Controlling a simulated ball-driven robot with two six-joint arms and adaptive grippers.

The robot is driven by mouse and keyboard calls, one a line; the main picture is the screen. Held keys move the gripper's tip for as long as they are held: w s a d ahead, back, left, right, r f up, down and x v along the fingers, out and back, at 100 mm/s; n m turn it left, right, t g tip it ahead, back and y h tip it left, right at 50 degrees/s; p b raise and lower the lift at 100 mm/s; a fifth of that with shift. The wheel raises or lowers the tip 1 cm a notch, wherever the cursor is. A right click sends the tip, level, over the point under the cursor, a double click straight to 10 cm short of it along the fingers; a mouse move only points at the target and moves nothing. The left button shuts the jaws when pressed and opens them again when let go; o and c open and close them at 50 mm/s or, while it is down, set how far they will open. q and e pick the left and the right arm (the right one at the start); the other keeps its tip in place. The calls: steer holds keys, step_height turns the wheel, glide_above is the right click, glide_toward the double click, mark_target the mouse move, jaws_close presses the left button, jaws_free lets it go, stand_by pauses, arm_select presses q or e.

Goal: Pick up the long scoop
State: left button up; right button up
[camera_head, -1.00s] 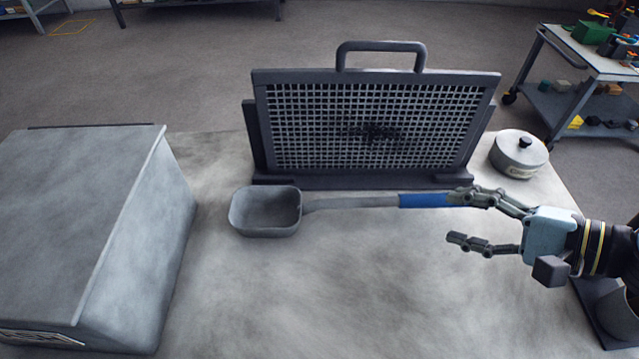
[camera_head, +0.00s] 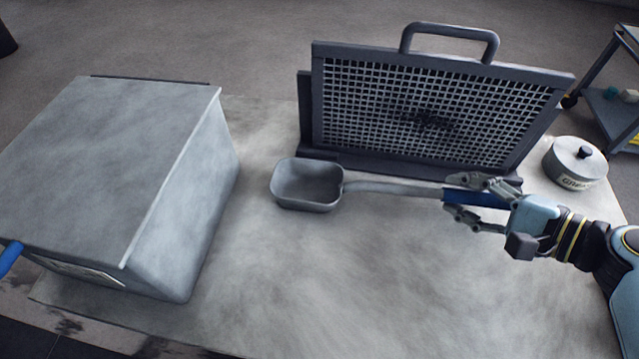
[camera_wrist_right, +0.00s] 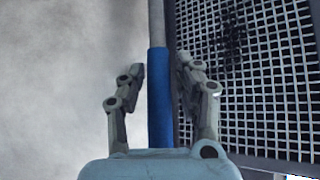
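The long scoop (camera_head: 395,188) lies level in front of the mesh screen, its grey pan (camera_head: 306,186) to the left and its blue grip (camera_head: 484,198) to the right. My right gripper (camera_head: 447,196) comes in from the right with one finger on each side of the blue grip. Any lift of the scoop off the table does not show. My left gripper is out of view.
A framed mesh screen (camera_head: 350,110) with a top handle stands behind the scoop. A lidded pot (camera_head: 575,165) is at the right, and a large grey box (camera_head: 110,150) at the left. A blue rod-like end (camera_head: 10,258) shows at the left edge. The front tabletop (camera_head: 330,290) is clear.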

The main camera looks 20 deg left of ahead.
jaws_close()
steer(key=shift+r, duration=0.1)
stand_by(0.3)
